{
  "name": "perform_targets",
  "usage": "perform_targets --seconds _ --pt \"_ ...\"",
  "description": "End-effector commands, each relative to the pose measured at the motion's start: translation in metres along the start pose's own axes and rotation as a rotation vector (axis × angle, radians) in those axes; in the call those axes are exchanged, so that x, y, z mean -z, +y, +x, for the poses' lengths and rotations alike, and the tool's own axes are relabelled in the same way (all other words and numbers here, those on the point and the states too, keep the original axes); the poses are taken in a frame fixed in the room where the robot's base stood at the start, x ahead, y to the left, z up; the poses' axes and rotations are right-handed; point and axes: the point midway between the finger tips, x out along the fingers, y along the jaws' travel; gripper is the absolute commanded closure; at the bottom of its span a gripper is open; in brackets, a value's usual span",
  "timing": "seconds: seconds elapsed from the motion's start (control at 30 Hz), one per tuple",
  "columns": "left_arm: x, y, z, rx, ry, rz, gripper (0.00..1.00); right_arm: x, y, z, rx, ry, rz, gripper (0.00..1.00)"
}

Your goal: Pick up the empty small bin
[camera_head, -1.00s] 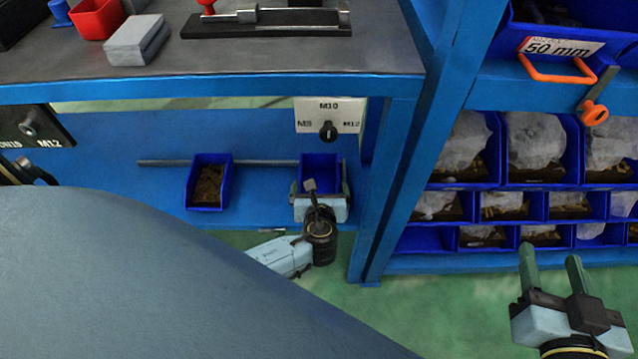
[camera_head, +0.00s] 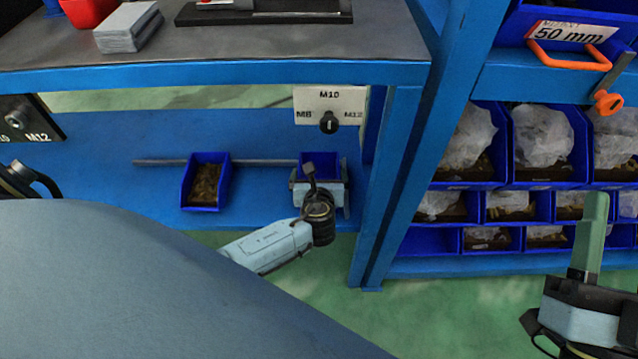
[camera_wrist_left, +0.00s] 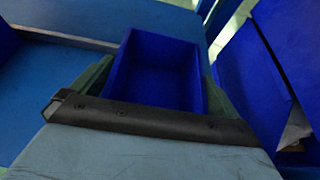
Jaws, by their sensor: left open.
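The empty small blue bin (camera_head: 318,160) stands on the blue lower shelf, under the table's right end. In the left wrist view, the bin (camera_wrist_left: 155,72) shows a bare blue inside. My left gripper (camera_head: 321,170) is open at the bin's near side, with a green finger on each side of it. The fingertips are mostly hidden by the gripper body and bin, so I cannot tell whether they touch. My right gripper (camera_head: 592,232) is at the right, away from the bin; one finger shows and its opening is unclear.
A second blue bin (camera_head: 205,183) with brown parts stands left on the shelf (camera_head: 110,190). A grey rod (camera_head: 250,162) runs behind the bins. A blue post (camera_head: 405,180) stands close right. The tabletop (camera_head: 330,62) overhangs the shelf.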

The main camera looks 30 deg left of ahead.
Motion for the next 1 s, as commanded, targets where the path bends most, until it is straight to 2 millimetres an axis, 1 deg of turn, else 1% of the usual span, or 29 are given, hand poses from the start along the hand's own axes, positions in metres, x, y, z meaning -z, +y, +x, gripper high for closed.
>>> perform_targets --seconds 0.13,0.17,0.4,0.43,0.83,1.0 --pt "0.000 0.000 0.000 0.000 0.000 0.000 0.00 0.000 0.000 0.000 0.000 -0.001 0.000 0.50" --pt "0.000 0.000 0.000 0.000 0.000 0.000 0.03 0.000 0.000 0.000 0.000 -0.001 0.000 0.50" --pt "0.000 0.000 0.000 0.000 0.000 0.000 0.34 0.000 0.000 0.000 0.000 -0.002 0.000 0.50" --pt "-0.001 0.000 0.000 0.000 -0.001 0.000 0.35 0.000 0.000 0.000 0.000 -0.002 0.000 0.50" --pt "-0.004 0.000 -0.001 0.000 -0.001 -0.001 0.35 -0.002 0.000 0.001 0.000 -0.023 0.000 0.50" --pt "-0.011 0.000 -0.004 0.000 -0.001 -0.001 0.35 -0.017 0.003 0.000 -0.008 -0.131 -0.007 0.50"
